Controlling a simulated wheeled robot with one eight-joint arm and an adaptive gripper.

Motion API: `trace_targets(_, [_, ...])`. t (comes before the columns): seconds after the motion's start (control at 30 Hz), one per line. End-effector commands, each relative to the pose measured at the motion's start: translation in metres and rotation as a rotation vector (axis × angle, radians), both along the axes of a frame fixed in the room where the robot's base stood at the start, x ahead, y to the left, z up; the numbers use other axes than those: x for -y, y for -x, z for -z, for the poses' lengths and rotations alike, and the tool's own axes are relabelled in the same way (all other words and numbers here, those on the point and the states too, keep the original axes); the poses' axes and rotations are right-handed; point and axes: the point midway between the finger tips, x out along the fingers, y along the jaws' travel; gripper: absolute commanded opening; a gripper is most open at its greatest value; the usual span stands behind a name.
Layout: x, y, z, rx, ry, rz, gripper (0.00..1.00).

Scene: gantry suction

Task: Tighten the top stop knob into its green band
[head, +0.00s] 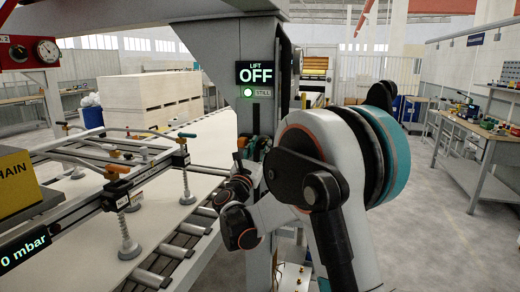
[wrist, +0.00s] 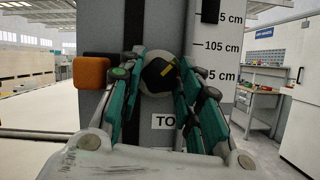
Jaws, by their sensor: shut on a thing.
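The top stop knob (wrist: 158,76) is a dark round knob with a yellow mark, on the grey column in the wrist view. The mark slants toward the upper right. My gripper (wrist: 157,63) has its teal fingers on the left and right of the knob, closed on it. A label below reads "TO", its rest hidden by a finger. I cannot make out a green band around the knob. In the head view my gripper (head: 252,148) is at the column below the display, and the knob is hidden there.
An orange block (wrist: 91,73) sits left. A suction-cup frame (head: 110,190) hangs over the roller conveyor at left. Open floor lies at right.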

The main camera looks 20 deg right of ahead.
Motion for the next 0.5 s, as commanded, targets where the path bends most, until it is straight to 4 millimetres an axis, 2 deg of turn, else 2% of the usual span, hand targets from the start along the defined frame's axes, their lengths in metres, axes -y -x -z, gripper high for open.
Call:
trace_targets(0.23, [-0.0015, -0.0009, -0.0018, 0.106, -0.131, 0.0, 0.09])
trace_targets(0.5, [-0.0009, -0.0006, -0.0003, 0.117, -0.145, 0.001, 0.08])
